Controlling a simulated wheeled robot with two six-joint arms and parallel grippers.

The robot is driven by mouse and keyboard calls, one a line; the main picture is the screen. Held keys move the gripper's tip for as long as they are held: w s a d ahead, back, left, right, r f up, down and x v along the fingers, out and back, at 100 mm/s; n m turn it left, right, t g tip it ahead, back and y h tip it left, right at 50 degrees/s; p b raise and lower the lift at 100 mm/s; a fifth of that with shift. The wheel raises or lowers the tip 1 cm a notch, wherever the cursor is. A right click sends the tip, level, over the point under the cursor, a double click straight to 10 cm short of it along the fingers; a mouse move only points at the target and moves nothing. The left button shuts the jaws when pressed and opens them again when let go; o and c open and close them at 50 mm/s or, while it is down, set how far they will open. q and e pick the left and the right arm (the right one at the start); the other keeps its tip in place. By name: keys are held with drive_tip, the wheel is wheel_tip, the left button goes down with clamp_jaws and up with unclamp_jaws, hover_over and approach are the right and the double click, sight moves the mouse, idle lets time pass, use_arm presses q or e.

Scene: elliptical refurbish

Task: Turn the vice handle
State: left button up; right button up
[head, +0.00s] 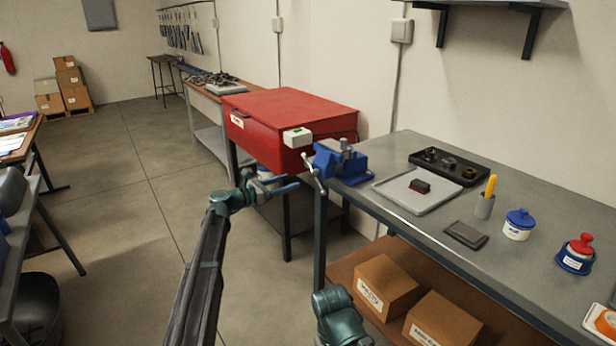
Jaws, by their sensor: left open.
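The blue vice (343,163) is mounted at the near left corner of the grey workbench. Its metal handle (314,174) hangs at the vice's left end, just off the bench edge. My left gripper (284,186) is open, with its blue-tinted fingers pointing right toward the handle, a short gap to its left. No contact with the handle is visible. Of my right arm only a green link (343,314) shows at the bottom; its gripper is not in view.
A red cabinet (275,118) stands behind the vice. Cardboard boxes (388,284) sit on the lower shelf. Open floor lies left.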

sight(310, 174)
use_arm(q)
drive_tip(key=x, duration=0.8)
drive_tip(key=shift+w+d, duration=0.2)
drive_tip(key=shift+d, duration=0.1)
clamp_jaws()
drive_tip(key=shift+w+a, duration=0.1)
idle(1.0)
